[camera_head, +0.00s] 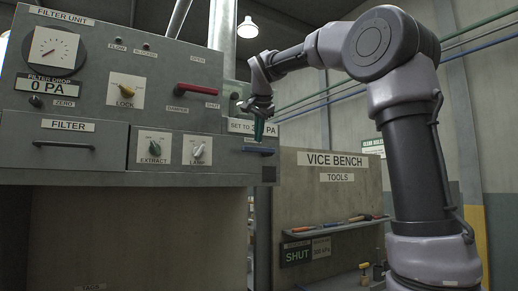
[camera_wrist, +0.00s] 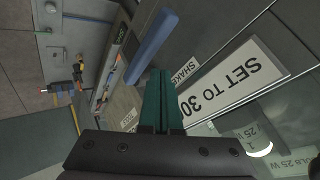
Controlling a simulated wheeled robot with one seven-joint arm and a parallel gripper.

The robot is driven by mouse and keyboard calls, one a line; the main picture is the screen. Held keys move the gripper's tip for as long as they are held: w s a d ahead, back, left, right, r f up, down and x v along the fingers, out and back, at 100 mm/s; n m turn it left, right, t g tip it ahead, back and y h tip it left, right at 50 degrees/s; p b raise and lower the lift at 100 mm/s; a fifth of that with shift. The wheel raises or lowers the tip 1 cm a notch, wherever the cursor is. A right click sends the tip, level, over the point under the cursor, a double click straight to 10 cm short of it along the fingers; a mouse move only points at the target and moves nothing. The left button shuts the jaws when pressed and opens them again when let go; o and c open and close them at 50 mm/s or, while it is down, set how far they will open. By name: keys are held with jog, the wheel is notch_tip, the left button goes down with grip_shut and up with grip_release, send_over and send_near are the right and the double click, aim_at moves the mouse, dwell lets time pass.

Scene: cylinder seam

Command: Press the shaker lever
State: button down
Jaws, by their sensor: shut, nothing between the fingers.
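The shaker lever looks like a blue bar (camera_head: 258,150) on the right end of the grey filter cabinet, below the SET TO plate. In the wrist view the blue bar (camera_wrist: 153,36) runs diagonally beside a partly hidden label starting SHAKE (camera_wrist: 186,71). My gripper (camera_head: 259,136) has green fingers pointing down, just above the bar. In the wrist view the closed fingers (camera_wrist: 158,76) are empty, and their tips lie near the bar's lower end. I cannot tell whether they touch it.
A vice bench panel (camera_head: 330,185) with a tool shelf stands to the right. The SET TO plate (camera_wrist: 235,80) is close beside my fingers.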

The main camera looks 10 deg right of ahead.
aim_at(258, 149)
jog(key=shift+f, duration=0.15)
jog(key=shift+f, duration=0.25)
jog(key=shift+f, duration=2.1)
dwell(1.8)
jog(key=shift+r, duration=2.5)
jog(key=shift+r, duration=2.55)
